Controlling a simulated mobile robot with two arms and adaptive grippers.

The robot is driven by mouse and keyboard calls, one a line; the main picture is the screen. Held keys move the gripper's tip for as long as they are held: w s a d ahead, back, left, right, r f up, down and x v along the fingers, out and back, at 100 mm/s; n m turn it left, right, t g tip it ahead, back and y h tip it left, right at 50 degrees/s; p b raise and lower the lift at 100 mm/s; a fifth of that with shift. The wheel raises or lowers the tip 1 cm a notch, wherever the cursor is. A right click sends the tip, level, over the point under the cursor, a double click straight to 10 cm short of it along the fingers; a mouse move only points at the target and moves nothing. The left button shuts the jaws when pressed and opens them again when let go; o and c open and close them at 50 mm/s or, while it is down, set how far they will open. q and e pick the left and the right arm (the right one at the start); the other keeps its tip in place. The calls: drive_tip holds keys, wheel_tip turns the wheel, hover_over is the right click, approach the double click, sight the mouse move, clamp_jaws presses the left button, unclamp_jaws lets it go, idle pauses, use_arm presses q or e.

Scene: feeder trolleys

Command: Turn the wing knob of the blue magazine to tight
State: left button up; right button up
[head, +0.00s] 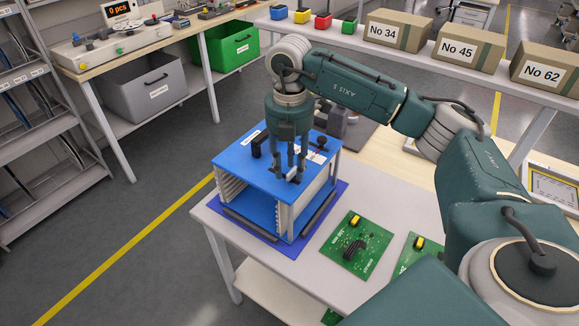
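The blue magazine (240,156) stands upright on a blue mat (323,206) on the light table, its side slots facing front. On its top are a dark upright handle (256,146), a dark round-topped knob (321,142) and small white labels. My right gripper (292,170) points straight down over the front right part of the magazine's top, its fingers reaching close to the surface. A small dark part shows at the fingertips; I cannot tell whether it is the wing knob or finger tips, or whether the fingers touch it. My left gripper is not in view.
Green circuit boards (372,246) lie right of the magazine. A dark grey object (334,120) stands behind it. Numbered cardboard boxes (396,32) line the back shelf. Grey (150,92) and green (226,46) bins sit at the back left. Open floor lies to the left.

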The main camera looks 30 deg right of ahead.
wheel_tip(320, 180, up, 11)
drive_tip(key=shift+r, duration=0.15)
idle(0.6)
